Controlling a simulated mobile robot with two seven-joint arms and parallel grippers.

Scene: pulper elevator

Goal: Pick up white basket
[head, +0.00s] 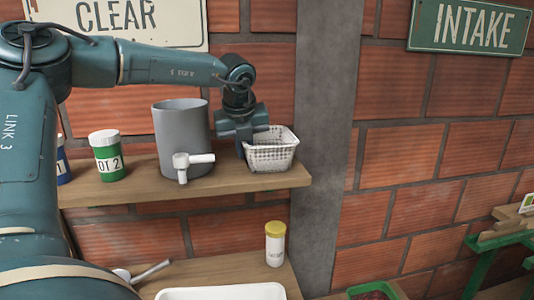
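The white basket (272,157), with lattice sides, stands upright at the right end of the upper wooden shelf (200,189). My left gripper (244,146) comes down from above at the basket's left side. It overlaps the left rim in the head view. One part of it shows at the basket's left and another over the rim near the opening. I cannot tell whether the fingers are closed on the wall. My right gripper is out of view.
A grey cylinder with a white tap (182,130) stands left of the basket, close to my gripper. A green "DT 2" jar (107,160) and a blue jar (62,163) are further left. A yellow-lidded bottle (275,245) and a white tray (222,292) are below. A grey pillar (322,120) is at right.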

